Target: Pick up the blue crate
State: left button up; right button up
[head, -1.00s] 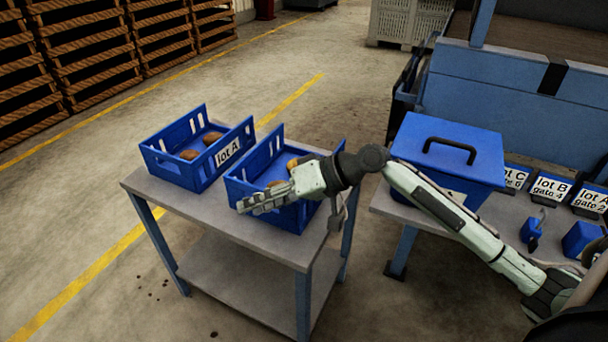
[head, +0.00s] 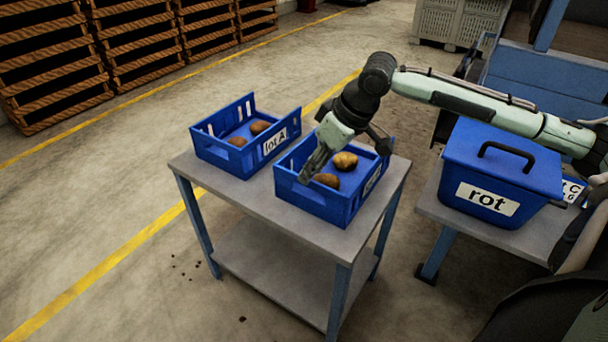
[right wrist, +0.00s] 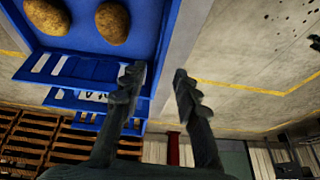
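Two open blue crates stand on a grey trolley table. The left crate (head: 222,156), labelled "lot A", holds potatoes. The right crate (head: 316,202) holds two visible potatoes, and its side label is too oblique to read. My right gripper (head: 308,172) is over the left part of the right crate, pointing down at its rim. In the right wrist view its two fingers (right wrist: 157,88) are apart, with nothing clearly gripped. The crate's blue wall (right wrist: 171,28) runs close to the fingers; I cannot tell whether they touch it. My left gripper is not in view.
The trolley table (head: 240,190) has a lower shelf. A lidded blue box (head: 500,165) labelled "rot" stands on a bench (head: 490,230) at the right. Wooden pallet stacks (head: 90,60) stand at the back left.

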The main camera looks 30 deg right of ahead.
aim_at(304, 190)
jog(key=shift+s+d+f, duration=0.1)
jog(key=shift+s+f, duration=0.05)
jog(key=shift+f, duration=0.15)
jog(key=x, duration=0.7)
jog(key=shift+f+b, duration=0.3)
grip_shut()
jog(key=shift+d+r, duration=0.1)
